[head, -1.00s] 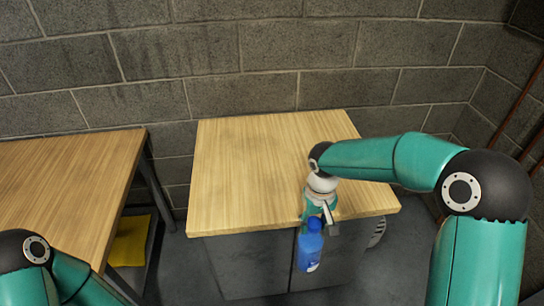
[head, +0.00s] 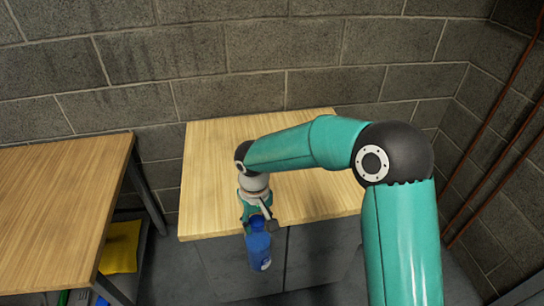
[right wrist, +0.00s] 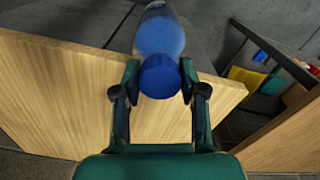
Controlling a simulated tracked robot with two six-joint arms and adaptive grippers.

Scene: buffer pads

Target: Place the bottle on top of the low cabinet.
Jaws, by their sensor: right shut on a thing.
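A blue bottle (head: 258,248) hangs upright in front of the low cabinet in the head view. My right gripper (head: 256,222) is shut on its upper part, near the front edge of the cabinet top. In the right wrist view, the bottle's blue cap (right wrist: 160,77) sits between the two fingers of the right gripper (right wrist: 160,85). The low cabinet (head: 215,160) has a bare light wood top and grey doors; my right arm covers part of the top. My left gripper is not in view.
A wooden table (head: 55,200) stands to the left, with a gap between it and the cabinet. A yellow item (head: 120,248) lies on a shelf below it. A block wall rises behind, and reddish pipes (head: 500,140) run down at the right.

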